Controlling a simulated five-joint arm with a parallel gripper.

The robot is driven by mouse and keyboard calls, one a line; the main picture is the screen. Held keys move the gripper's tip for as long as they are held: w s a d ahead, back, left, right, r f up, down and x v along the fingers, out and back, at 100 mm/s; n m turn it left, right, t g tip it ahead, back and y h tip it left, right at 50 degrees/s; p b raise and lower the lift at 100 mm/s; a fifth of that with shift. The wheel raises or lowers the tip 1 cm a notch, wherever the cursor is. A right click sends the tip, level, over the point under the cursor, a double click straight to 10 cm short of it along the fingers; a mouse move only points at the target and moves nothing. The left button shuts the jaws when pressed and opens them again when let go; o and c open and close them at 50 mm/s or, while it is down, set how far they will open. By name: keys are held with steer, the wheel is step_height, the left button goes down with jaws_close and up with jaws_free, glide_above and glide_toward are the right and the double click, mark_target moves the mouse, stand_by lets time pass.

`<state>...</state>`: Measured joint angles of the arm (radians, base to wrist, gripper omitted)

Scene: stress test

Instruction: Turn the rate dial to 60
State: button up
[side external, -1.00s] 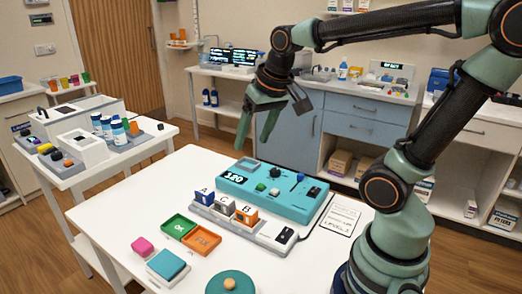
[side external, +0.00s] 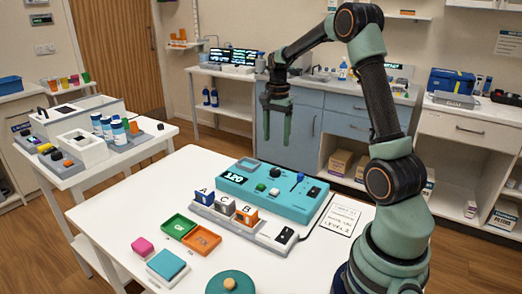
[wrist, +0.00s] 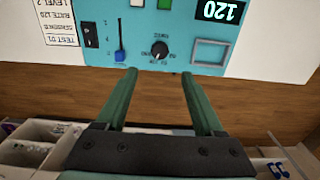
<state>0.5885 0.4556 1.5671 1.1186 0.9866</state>
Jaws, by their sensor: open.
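A teal console (side external: 300,205) lies on the white table, with a dark display (side external: 234,179) that reads 120, also seen upside down in the wrist view (wrist: 219,10). My gripper (side external: 277,142) is open and empty above the console's far side, fingers pointing down. In the wrist view my gripper (wrist: 158,74) has its fingertips apart, with the dial just beyond the gap between them. The gripper is not touching the dial.
The console also carries a blue-topped slider (wrist: 120,48), a black rocker switch (wrist: 90,35) and buttons. Green and orange trays (side external: 180,226) lie nearer. A printed card (side external: 340,216) lies to the right.

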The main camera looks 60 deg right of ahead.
mark_target(275, 170)
step_height(275, 170, down, 11)
steer(key=shift+f, duration=0.1)
stand_by(0.3)
jaws_close()
